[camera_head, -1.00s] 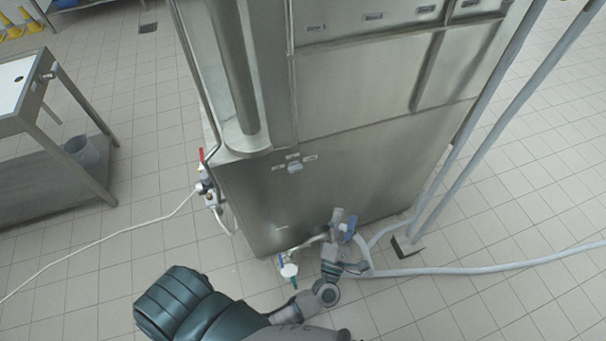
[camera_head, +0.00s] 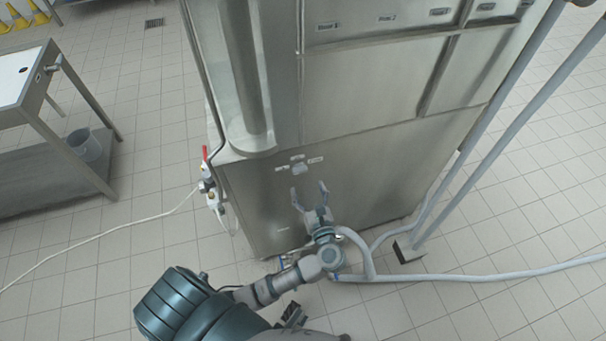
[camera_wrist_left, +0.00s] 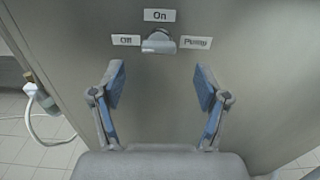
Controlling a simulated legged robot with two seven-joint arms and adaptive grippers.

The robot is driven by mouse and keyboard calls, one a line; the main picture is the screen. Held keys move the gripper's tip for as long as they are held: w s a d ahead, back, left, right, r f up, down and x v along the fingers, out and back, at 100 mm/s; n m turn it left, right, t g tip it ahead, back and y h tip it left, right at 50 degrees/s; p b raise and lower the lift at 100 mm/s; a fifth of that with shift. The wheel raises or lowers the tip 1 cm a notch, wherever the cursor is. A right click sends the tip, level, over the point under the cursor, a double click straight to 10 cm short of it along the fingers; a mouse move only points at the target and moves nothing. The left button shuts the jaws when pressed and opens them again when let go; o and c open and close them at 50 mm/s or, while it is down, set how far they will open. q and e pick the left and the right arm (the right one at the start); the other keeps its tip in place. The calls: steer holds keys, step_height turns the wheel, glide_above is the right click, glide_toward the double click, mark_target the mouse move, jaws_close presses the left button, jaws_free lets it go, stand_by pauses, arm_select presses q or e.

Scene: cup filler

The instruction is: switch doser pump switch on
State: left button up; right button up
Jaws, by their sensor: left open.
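The doser pump switch (camera_head: 298,168) is a small grey knob on the lower front panel of the steel machine. In the left wrist view the knob (camera_wrist_left: 159,42) sits below an "On" label (camera_wrist_left: 160,15), with an "Off" label (camera_wrist_left: 126,40) on its left and a "Pump" label (camera_wrist_left: 196,42) on its right. The knob seems to point down or outward; its exact setting is hard to tell. My left gripper (camera_head: 309,190) is open and empty, just below the knob. In the wrist view its blue-padded fingers (camera_wrist_left: 160,85) stand apart, with the knob beyond them. My right gripper is not seen.
The steel machine (camera_head: 370,170) fills the middle. A red-handled valve (camera_head: 206,170) with a white cable is on its left side. Grey pipes (camera_head: 480,150) and hoses run at the right. A steel table (camera_head: 40,115) stands at left. Tiled floor is free in between.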

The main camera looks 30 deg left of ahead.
mark_target(301, 172)
arm_select(q)
steer(key=x, duration=0.6)
steer(key=shift+a+f, duration=0.1)
steer(key=shift+d, duration=0.25)
steer(key=shift+a, duration=0.25)
steer(key=c, duration=1.2)
